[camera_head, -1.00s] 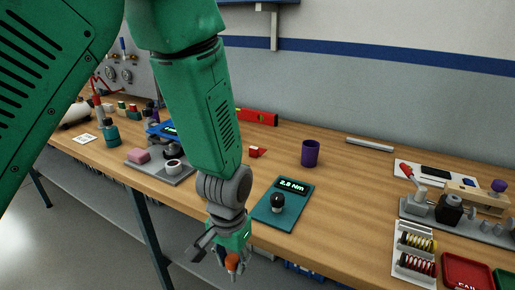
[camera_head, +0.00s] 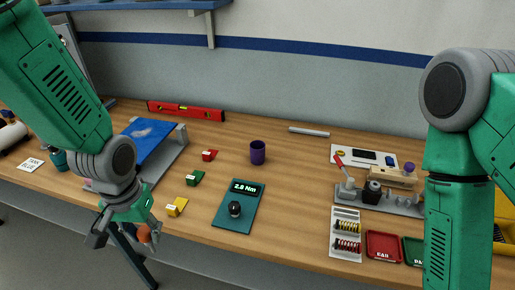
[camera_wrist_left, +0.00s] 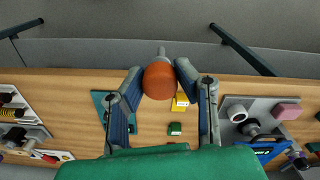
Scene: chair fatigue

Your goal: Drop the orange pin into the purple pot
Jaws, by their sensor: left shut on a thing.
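The purple pot (camera_head: 257,152) stands upright on the wooden bench, behind the teal torque tester. My left gripper (camera_head: 146,234) is in front of the bench's front edge, to the left of and nearer than the pot. It is shut on the orange pin (camera_head: 143,233). In the left wrist view the pin's rounded orange head (camera_wrist_left: 159,80) sits between the two fingers, with a grey shaft end showing beyond it. The pot does not show in the left wrist view. My right arm stands at the right of the head view, and its gripper is out of frame.
The teal tester (camera_head: 238,206) reads 2.8 Nm and has a black knob. Small yellow (camera_head: 177,207), green (camera_head: 195,178) and red (camera_head: 209,155) blocks lie left of the pot. A red level (camera_head: 186,110) lies at the back. Bench around the pot is clear.

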